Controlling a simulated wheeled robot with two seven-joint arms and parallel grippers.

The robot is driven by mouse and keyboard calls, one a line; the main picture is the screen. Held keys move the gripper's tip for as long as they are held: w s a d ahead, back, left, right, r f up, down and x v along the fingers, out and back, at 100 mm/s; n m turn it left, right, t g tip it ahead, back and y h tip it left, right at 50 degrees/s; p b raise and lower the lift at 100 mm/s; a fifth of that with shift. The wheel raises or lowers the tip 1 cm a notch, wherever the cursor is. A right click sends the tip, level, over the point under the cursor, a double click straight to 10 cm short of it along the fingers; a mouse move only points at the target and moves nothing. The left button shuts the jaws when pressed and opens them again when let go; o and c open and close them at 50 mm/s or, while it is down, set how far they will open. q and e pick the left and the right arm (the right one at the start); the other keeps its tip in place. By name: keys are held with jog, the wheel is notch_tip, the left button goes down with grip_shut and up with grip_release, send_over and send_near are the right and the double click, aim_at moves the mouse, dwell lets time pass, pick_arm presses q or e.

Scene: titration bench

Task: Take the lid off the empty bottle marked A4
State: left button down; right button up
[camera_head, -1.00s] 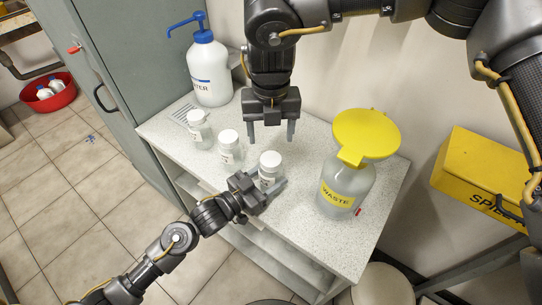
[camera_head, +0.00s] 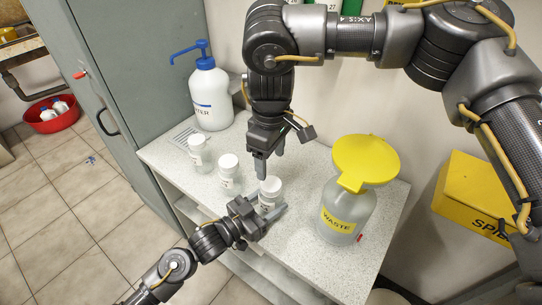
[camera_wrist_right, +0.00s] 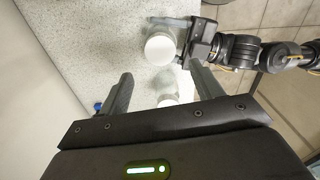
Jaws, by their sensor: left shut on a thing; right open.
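A small white-lidded bottle (camera_head: 270,193) stands near the front edge of the bench, its lid (camera_head: 271,184) on. My left gripper (camera_head: 268,209) is shut on its body, below the lid. My right gripper (camera_head: 271,167) is open and empty, fingers pointing down, just above and behind that lid. In the right wrist view the lid (camera_wrist_right: 160,48) lies ahead of the open fingers, beside my left gripper (camera_wrist_right: 193,45). Two similar lidded bottles stand to the left, a middle one (camera_head: 229,176) and a far one (camera_head: 199,152). Their labels are too small to read, so I cannot tell which is A4.
A yellow-topped waste bottle (camera_head: 343,211) stands close on the right. A water bottle with a blue pump (camera_head: 211,98) stands at the back left beside a grey cabinet (camera_head: 140,70). A yellow box (camera_head: 478,200) is at the right. The bench top (camera_head: 300,165) between is clear.

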aim_at(271, 183)
jog(key=shift+m, duration=0.7)
jog(key=shift+f, duration=4)
jog(key=shift+c, duration=0.2)
